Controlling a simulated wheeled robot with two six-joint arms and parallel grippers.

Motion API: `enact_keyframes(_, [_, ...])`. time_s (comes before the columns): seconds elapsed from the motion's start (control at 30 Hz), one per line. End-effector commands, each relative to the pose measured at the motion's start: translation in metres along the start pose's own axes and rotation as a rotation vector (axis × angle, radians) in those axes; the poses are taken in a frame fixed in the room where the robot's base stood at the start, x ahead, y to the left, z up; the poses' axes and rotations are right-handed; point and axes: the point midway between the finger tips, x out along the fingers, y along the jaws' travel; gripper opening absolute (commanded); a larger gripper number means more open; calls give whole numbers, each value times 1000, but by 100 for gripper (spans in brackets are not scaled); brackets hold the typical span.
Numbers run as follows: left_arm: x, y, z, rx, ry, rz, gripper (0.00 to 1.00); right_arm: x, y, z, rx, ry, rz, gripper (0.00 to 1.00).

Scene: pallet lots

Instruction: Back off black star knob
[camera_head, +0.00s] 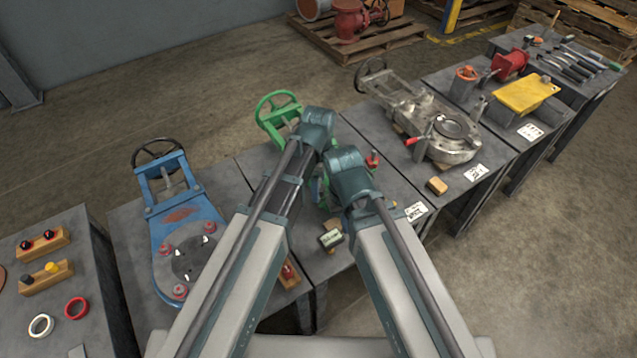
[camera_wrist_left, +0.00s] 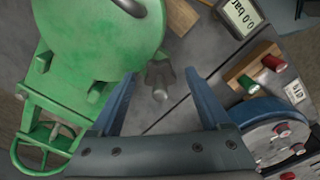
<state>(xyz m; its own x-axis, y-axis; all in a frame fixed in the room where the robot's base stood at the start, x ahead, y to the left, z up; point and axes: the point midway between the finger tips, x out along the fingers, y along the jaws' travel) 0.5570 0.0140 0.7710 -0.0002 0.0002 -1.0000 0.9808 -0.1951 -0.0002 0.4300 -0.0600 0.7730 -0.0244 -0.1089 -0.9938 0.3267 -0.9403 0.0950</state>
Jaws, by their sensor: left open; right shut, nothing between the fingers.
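A dark grey lobed piece with a round, lighter end (camera_wrist_left: 160,90), which looks like the star knob, sits beside the green valve body (camera_wrist_left: 95,40) in the left wrist view. My left gripper (camera_wrist_left: 159,76) is open, with its blue fingers on either side of this piece; I cannot tell whether they touch it. In the head view the wrist of my left gripper (camera_head: 318,130) is over the green valve and hides the knob. My right gripper (camera_head: 350,172) is lower and to its right; its fingers are hidden below the wrist. The green handwheel (camera_head: 278,108) shows behind.
A display box (camera_head: 331,238) reading 0.0 bar and a wooden block with red and green plugs (camera_wrist_left: 262,70) lie near the valve. A blue valve (camera_head: 190,240) stands on the left table, a grey metal valve (camera_head: 440,130) on the right one. Gaps separate the tables.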

Motion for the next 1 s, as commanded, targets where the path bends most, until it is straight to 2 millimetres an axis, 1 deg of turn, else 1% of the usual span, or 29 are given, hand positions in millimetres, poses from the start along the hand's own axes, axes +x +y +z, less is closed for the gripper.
enact_keyframes(0.27, [-29,0,0,0,0,0,80,-29,3,2,0,0,0,0])
enact_keyframes(0.8, [-112,0,0,0,0,0,80,-111,11,7,1,0,0,0])
enact_keyframes(0.9, [-125,0,0,0,0,0,80,-124,12,7,1,0,0,0])
enact_keyframes(1.0, [-133,0,0,0,0,0,80,-132,13,8,1,0,0,0])
